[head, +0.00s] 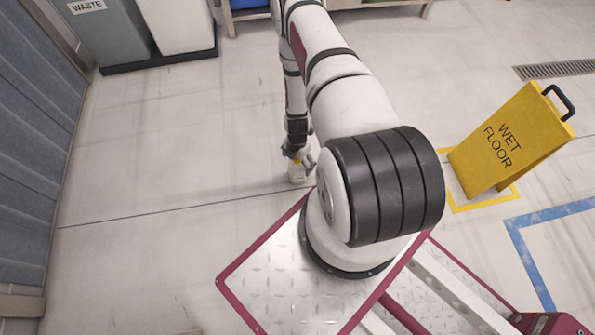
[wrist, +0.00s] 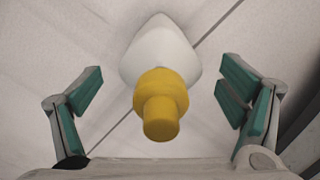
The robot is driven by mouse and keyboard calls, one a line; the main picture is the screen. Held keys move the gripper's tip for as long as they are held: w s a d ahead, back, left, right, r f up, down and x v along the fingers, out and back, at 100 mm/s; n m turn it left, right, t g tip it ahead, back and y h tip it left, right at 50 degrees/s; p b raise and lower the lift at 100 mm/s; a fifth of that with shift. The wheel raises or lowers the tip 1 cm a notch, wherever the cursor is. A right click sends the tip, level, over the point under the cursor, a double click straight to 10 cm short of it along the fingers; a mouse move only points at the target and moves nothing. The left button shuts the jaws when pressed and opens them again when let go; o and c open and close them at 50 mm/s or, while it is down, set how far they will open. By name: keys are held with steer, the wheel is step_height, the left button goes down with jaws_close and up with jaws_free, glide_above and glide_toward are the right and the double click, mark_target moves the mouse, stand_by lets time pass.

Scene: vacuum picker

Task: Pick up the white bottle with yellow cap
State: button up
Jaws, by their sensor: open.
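The white bottle with the yellow cap stands on the floor. In the wrist view its white body (wrist: 160,52) and yellow cap (wrist: 160,102) lie between my two fingers. My gripper (wrist: 162,90) is open, with one green-padded finger on each side of the bottle and a gap on both sides. In the head view the bottle (head: 297,176) is small and partly hidden by my gripper (head: 299,158), which is just above it and around its top.
A yellow wet floor sign (head: 505,140) stands at the right. Grey and white waste bins (head: 112,35) stand at the back left. A grey panelled wall (head: 35,150) runs along the left. The floor around the bottle is clear, apart from my own base close by.

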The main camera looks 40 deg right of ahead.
steer(key=shift+f, duration=0.9)
steer(key=shift+c, duration=0.3)
steer(key=c, duration=1.6)
steer(key=shift+r, duration=0.1)
